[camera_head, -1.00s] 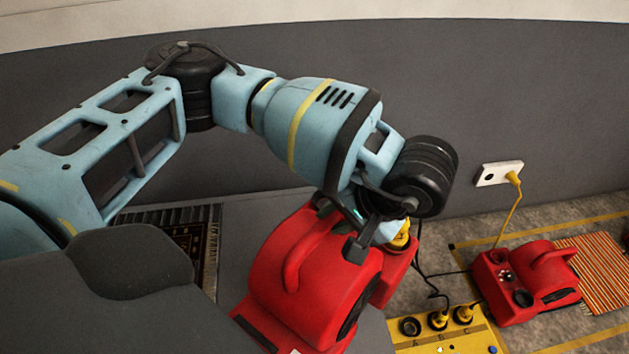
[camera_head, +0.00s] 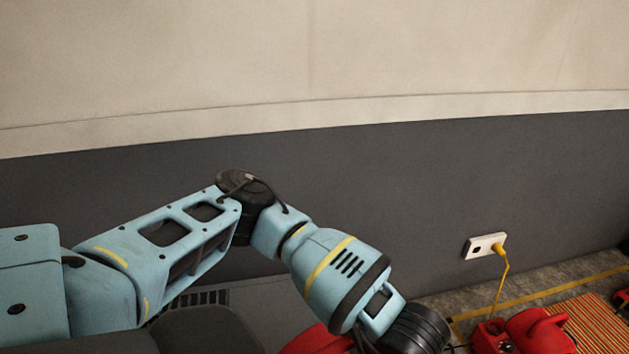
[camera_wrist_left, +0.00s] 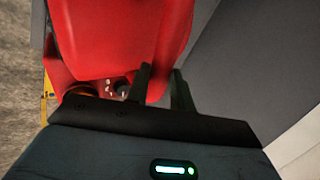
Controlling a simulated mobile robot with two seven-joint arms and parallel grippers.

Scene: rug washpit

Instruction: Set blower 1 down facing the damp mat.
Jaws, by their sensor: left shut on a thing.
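My left gripper (camera_wrist_left: 162,74) is shut on a red blower (camera_wrist_left: 120,32), whose red housing fills the upper left of the left wrist view. Its dark fingers close at the side of the housing. In the head view only the top of this blower (camera_head: 316,341) shows at the bottom edge, and the fingers are out of sight. A second red blower (camera_head: 538,332) stands on the floor at the lower right. An orange striped mat (camera_head: 598,322) lies beside it, cut by the frame edge. I cannot read a number on either blower. My right gripper is not in view.
A white wall socket (camera_head: 482,246) with a yellow plug and cord is on the dark grey wall (camera_head: 420,190). The cord hangs down near the second blower. A yellow line (camera_head: 548,292) runs along the floor by the wall. A dark grating (camera_head: 200,298) lies behind my arm.

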